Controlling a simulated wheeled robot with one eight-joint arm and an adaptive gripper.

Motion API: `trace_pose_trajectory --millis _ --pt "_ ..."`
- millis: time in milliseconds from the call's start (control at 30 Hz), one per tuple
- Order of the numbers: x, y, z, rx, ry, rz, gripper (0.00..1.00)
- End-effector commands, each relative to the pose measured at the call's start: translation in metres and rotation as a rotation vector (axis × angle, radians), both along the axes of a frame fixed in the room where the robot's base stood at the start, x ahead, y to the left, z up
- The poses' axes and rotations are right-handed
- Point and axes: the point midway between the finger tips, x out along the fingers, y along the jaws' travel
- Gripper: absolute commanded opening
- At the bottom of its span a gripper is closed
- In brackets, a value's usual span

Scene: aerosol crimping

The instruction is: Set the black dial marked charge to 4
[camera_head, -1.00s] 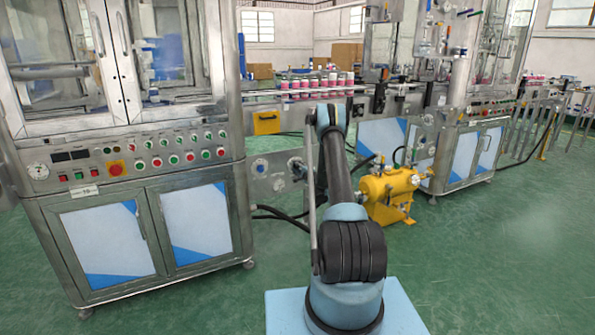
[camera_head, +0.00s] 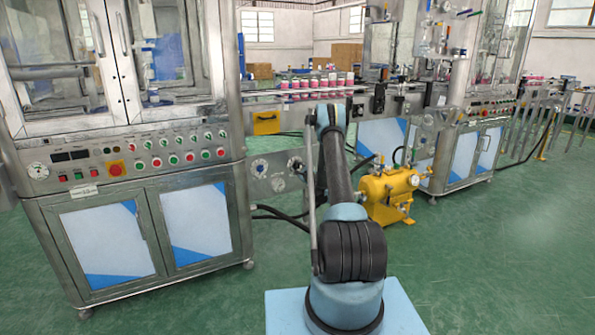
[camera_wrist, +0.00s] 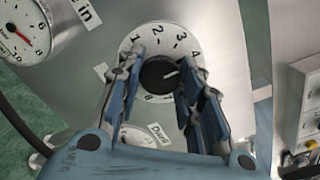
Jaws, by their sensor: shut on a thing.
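The black dial (camera_wrist: 157,75) sits on a round white scale plate (camera_wrist: 161,38) with numbers, in the upper middle of the wrist view. The numbers 2, 3 and 4 show along its upper and right edge. The white mark on the knob points right and slightly up, toward the side of the 4; its exact reading is hard to tell. My gripper (camera_wrist: 158,82) is shut on the dial, one blue-grey finger on each side. The fingers cover parts of the scale. In the head view my gripper is hidden behind my arm.
A pressure gauge (camera_wrist: 22,28) is at the upper left of the wrist view. Another gauge (camera_wrist: 133,132) lies partly hidden below the dial. In the head view, a steel cabinet (camera_head: 130,185) stands left and a yellow pump unit (camera_head: 388,190) right of my arm.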

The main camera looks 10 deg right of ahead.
Motion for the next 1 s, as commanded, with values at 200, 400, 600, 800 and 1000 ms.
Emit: trace_pose_trajectory --millis 200,400,600,800,1000 --pt "0.001 -0.006 -0.001 0.0 0.002 -0.01 0.1" --pt "0.001 -0.006 -0.001 0.001 0.001 -0.009 0.43" --pt "0.0 -0.003 -0.001 0.001 0.0 -0.005 0.54" --pt "-0.001 -0.002 0.0 0.001 0.001 -0.002 0.54" --pt "-0.016 -0.008 0.0 0.001 0.001 -0.004 0.54"
